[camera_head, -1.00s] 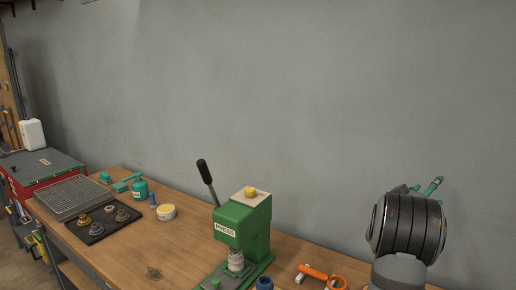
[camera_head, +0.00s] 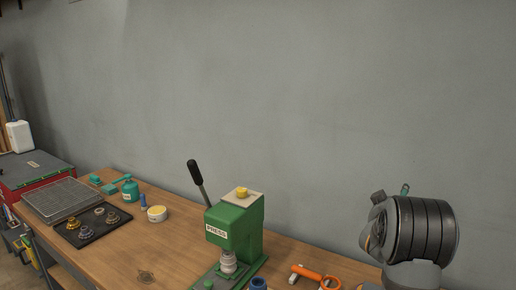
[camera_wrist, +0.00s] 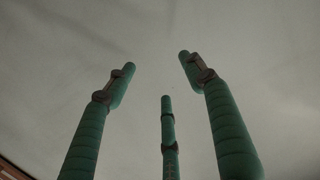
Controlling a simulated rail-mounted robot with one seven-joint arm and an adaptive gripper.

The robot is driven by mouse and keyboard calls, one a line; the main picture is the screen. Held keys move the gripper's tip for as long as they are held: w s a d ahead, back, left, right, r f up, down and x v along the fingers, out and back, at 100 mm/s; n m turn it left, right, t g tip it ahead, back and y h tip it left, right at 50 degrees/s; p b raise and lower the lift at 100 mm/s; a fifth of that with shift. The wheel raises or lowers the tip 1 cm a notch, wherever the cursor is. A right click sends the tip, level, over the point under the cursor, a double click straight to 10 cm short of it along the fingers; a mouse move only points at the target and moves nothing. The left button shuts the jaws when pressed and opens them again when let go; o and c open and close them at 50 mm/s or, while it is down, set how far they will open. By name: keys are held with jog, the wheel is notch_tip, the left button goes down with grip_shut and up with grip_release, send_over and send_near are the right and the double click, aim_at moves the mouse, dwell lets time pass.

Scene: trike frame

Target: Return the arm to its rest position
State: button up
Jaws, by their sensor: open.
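My gripper (camera_wrist: 160,85) shows in the wrist view as three green fingers with dark joints, spread apart with nothing between them. A plain pale surface fills the view behind them. In the head view my arm's dark ribbed link stands at the right, in front of the grey wall and above the bench. Only a small green fingertip (camera_head: 405,189) shows over the top of that link; the rest of the gripper is hidden behind it.
The wooden bench (camera_head: 180,254) carries a green press (camera_head: 236,226) with a raised lever, an orange tool (camera_head: 312,273), a black tray of parts (camera_head: 92,225), a wire rack (camera_head: 63,200) and a teal can (camera_head: 130,190). A red toolbox (camera_head: 35,170) stands far left. The air above the bench is clear.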

jog(key=w+a+f+n+y, duration=0.3)
jog(key=a+f+y, duration=0.1)
jog(key=a, duration=0.7)
jog(key=s+a+f+n+g+y+b, duration=0.1)
jog(key=s+a+f+n+y, duration=0.25)
jog(key=a, duration=0.55)
jog(key=s+a+f+n+g+y, duration=0.2)
jog(key=s+a+f, duration=0.25)
jog(key=a, duration=0.45)
jog(key=s+a+f+n+g+y+b, duration=0.1)
jog(key=s+a+f+n+y, duration=0.15)
jog(key=a+f, duration=0.45)
jog(key=s+a+f+n+g, duration=0.2)
jog(key=s+a, duration=0.1)
jog(key=s, duration=0.3)
jog(key=s+a+f+n+g+b, duration=0.1)
jog(key=s+a+f+n+g, duration=0.15)
jog(key=s, duration=0.35)
jog(key=s+a+f+n+g, duration=0.1)
jog(key=s+a, duration=0.3)
jog(key=s, duration=0.3)
jog(key=s+d+f+n+g+h, duration=0.1)
jog(key=s+d+f+n, duration=0.1)
jog(key=s, duration=0.6)
jog(key=s+d+f+n+g+h+b, duration=0.1)
jog(key=s+d+n, duration=0.3)
jog(key=s, duration=0.4)
jog(key=shift+d+f+h, duration=0.4)
jog(key=shift+d+f, duration=0.05)
jog(key=shift+f, duration=0.4)
